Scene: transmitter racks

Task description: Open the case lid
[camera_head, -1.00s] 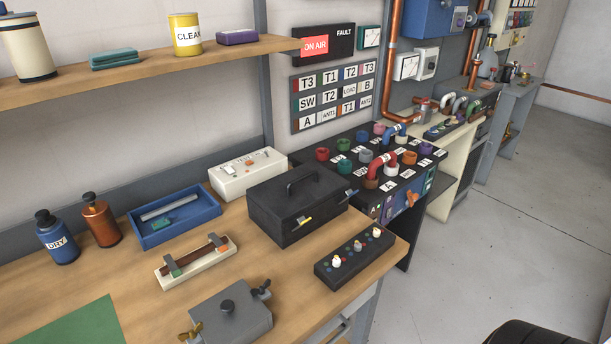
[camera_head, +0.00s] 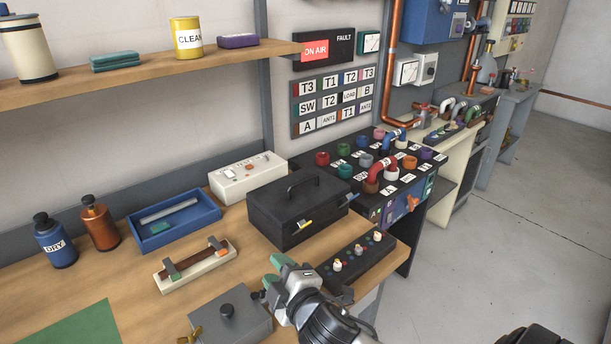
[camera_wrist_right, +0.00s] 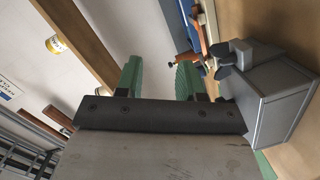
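The black case (camera_head: 292,218) stands on the wooden bench with its lid (camera_head: 283,193) down and its carry handle on top. Two latches show on its front: a yellow-tipped one (camera_head: 304,225) and a blue-tipped one (camera_head: 351,195). My right gripper (camera_head: 273,271) is in front of the case, low and to its left, apart from it. In the right wrist view its two green fingers (camera_wrist_right: 158,75) are spread with nothing between them. I cannot make out the case in that view. My left gripper is not in view.
A grey box with a knob (camera_head: 232,318) is close beside my right gripper, also in the wrist view (camera_wrist_right: 275,100). A black control strip (camera_head: 355,258) lies in front of the case. A white box (camera_head: 247,177), blue tray (camera_head: 175,222) and cream fixture (camera_head: 197,265) stand left.

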